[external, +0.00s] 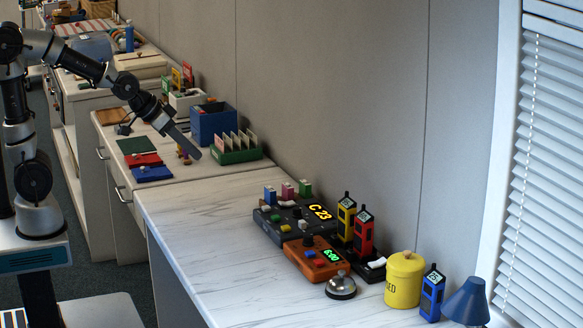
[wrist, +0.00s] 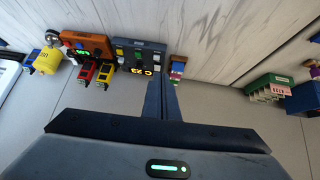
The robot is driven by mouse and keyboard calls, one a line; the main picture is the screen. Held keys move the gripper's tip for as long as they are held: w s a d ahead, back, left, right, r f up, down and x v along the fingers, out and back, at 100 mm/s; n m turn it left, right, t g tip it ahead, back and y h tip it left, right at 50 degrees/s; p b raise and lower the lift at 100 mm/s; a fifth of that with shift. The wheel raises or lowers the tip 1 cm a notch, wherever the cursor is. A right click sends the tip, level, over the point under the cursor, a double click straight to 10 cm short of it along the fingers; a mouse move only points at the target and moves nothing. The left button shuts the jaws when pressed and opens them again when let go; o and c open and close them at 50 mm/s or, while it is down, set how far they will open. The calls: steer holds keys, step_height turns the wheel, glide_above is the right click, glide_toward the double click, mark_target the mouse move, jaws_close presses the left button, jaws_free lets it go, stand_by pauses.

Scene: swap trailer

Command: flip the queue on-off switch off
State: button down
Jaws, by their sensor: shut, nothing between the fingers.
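The dark grey queue console (external: 268,229) stands on the marble-patterned counter near the wall, with a lit amber "C 23" display (external: 320,211). Its face carries small coloured buttons, a dark knob and a pale piece (external: 289,203); which one is the on-off switch, and its position, is too small to tell. The console also shows upside down in the wrist view (wrist: 128,48), left of my fingers. My gripper (external: 197,155) is shut and empty, up in the air near the green card rack, well to the left of and behind the console. Its fingers (wrist: 164,100) lie together in the wrist view.
An orange device (external: 315,262) with a green display sits in front of the console. Yellow (external: 346,218) and red (external: 364,232) radios stand to its right, with a bell (external: 341,286) and yellow tin (external: 404,281) nearer. The counter's left part is clear.

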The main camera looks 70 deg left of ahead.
steer(key=w+d+f+t+p, duration=0.1)
steer(key=w+f+p, duration=0.1)
steer(key=w, duration=0.6)
steer(key=w+d+f+t+y+p, duration=0.1)
steer(key=w+f+t+p, duration=0.1)
steer(key=w, duration=0.5)
step_height(320, 180, down, 2)
steer(key=shift+w+f+p, duration=0.1)
steer(key=shift+w+p, duration=0.25)
steer(key=shift+p, duration=0.2)
steer(key=shift+w, duration=0.1)
steer(key=b, duration=0.2)
glide_above(292, 201)
steer(key=s, duration=0.3)
step_height(292, 201, down, 6)
steer(key=shift+s+a+f, duration=0.1)
steer(key=shift+a, duration=0.05)
steer(key=shift+s+f, duration=0.3)
steer(key=shift+f, duration=0.25)
steer(key=shift+s+f, duration=0.3)
steer(key=shift+f, duration=0.2)
steer(key=shift+s+f, duration=0.2)
steer(key=shift+f, duration=0.25)
